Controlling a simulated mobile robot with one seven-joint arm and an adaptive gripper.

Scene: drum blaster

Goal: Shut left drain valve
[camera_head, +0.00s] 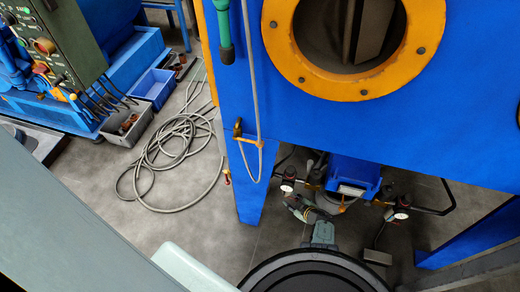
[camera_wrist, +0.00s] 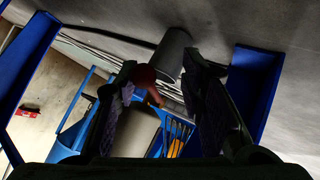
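In the head view, the left valve assembly (camera_head: 287,185), with a small round white-faced part and a bit of red, sits low under the blue machine. A similar right assembly (camera_head: 399,214) is beyond the middle. My gripper (camera_head: 299,208) reaches in beside the left assembly, partly hidden by its own wrist. In the wrist view, my gripper (camera_wrist: 160,68) has its two dark fingers apart. A red rounded part (camera_wrist: 144,78), seemingly the left valve's handle, shows between them, close to the left finger. Whether they touch, and the handle's exact angle, I cannot tell.
The blue machine (camera_head: 400,130) with an orange porthole ring (camera_head: 280,65) overhangs the valves. Its blue leg (camera_head: 249,195) stands left of my gripper. A coiled grey hose (camera_head: 150,165) lies on open floor at left. A grey cylinder (camera_wrist: 173,55) stands close by the fingers.

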